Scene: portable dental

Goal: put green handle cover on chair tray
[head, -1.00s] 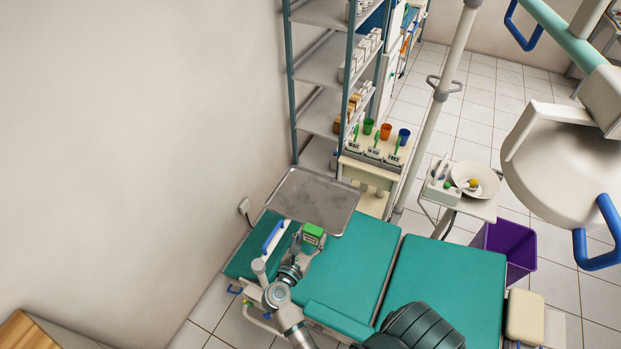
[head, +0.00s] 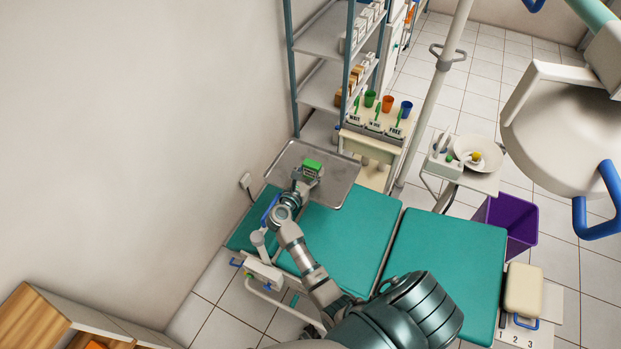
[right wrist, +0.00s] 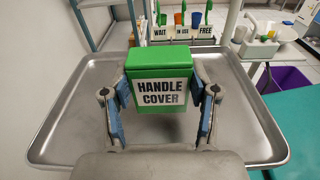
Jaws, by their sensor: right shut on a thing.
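The green handle cover (right wrist: 160,98) is a box-like block with a white label reading HANDLE COVER. It shows small in the head view (head: 312,164). My right gripper (right wrist: 160,112) is shut on it, with one finger against each side. The chair tray (right wrist: 66,112) is a grey metal tray with a raised rim, and in the head view (head: 340,185) it lies at the head end of the teal chair. The cover is over the tray; I cannot tell whether it touches the surface. My left gripper is not in view.
The teal chair (head: 345,240) is below the tray. A metal shelf rack (head: 325,95) and a small cart with labelled holders and coloured cups (head: 388,103) stand behind it. A wall is at the left. The tray's visible surface around the cover is bare.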

